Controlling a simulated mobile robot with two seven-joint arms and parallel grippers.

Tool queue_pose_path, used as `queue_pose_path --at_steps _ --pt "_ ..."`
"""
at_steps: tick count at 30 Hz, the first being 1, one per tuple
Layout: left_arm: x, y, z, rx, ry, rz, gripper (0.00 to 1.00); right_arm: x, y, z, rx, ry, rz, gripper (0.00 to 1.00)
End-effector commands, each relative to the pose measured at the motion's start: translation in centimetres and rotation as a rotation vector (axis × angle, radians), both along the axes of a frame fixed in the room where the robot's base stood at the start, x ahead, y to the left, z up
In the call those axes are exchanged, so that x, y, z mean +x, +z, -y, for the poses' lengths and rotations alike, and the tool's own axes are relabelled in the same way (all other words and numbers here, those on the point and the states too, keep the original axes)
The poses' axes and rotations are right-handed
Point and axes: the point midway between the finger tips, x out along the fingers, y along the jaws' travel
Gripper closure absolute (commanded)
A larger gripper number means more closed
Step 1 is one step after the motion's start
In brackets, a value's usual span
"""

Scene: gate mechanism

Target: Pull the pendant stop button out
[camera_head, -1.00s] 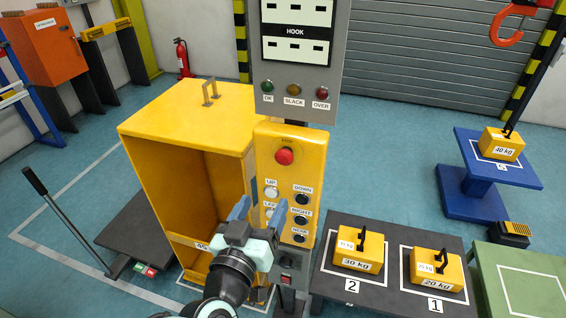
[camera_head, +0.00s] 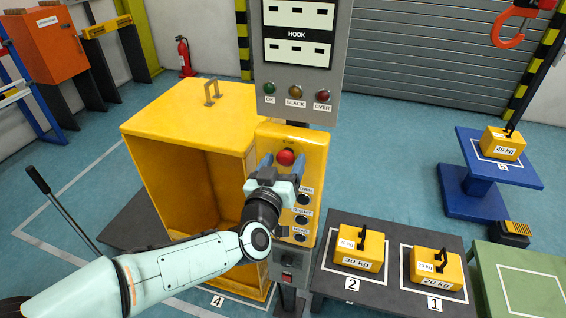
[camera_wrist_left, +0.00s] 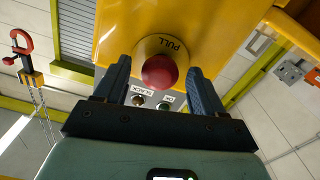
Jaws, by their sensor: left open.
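The red stop button (camera_head: 286,157) sits near the top of the yellow pendant panel (camera_head: 316,152). In the left wrist view the red button (camera_wrist_left: 159,72) stands on a yellow disc marked PULL (camera_wrist_left: 163,50). My left gripper (camera_head: 283,163) is open, its blue fingers just below the button in the head view. In the wrist view the left gripper (camera_wrist_left: 157,82) has one finger on each side of the button, with gaps visible between the fingers and the button. Whether the fingertips reach past its cap is hard to tell. My right gripper is not in view.
Push buttons, one being the right-column button (camera_head: 302,199), lie below the stop button, partly hidden by my gripper. A grey display box (camera_head: 296,78) with lamps is above. An open yellow cabinet (camera_head: 185,110) stands to the left. Weights, including the 30 kg one (camera_head: 358,250), stand to the right.

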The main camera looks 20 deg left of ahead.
Motion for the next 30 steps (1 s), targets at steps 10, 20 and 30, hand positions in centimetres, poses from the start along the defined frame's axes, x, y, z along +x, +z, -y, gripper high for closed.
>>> queue_pose_path --at_steps 10,20,30 --pt "0.0 -0.1 0.0 0.0 0.0 -0.001 0.66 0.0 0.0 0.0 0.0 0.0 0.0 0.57" --pt "-1.2 -0.1 -0.1 -0.001 0.0 0.0 1.0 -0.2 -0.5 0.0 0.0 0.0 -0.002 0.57" --pt "-1.6 -0.2 0.0 0.0 -0.001 -0.003 0.41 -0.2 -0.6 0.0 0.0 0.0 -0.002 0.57"
